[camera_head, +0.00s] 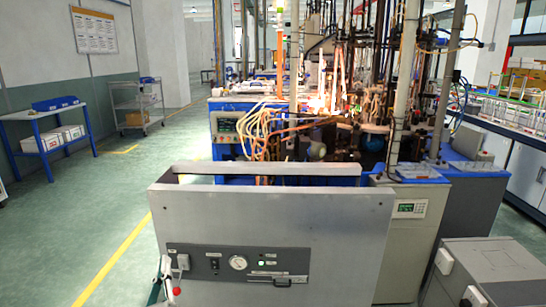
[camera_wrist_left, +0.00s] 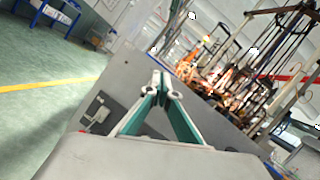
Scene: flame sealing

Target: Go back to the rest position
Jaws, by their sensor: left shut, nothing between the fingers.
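My left gripper (camera_head: 166,282) shows at the lower left of the head view, in front of the grey machine panel. In the left wrist view my left gripper (camera_wrist_left: 161,84) has its green and grey fingers brought together at the tips, with nothing between them. The grey panel (camera_wrist_left: 127,85) stands beyond the fingertips; I cannot tell the exact gap. My right gripper is in neither view.
A grey cabinet with a gauge (camera_head: 237,262) stands close ahead. Behind it, the sealing machine (camera_head: 320,110) has bright flames and several hoses. A grey box (camera_head: 490,270) is at lower right. A blue table (camera_head: 45,135) and a cart (camera_head: 137,105) stand left; the green floor (camera_head: 95,215) is clear.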

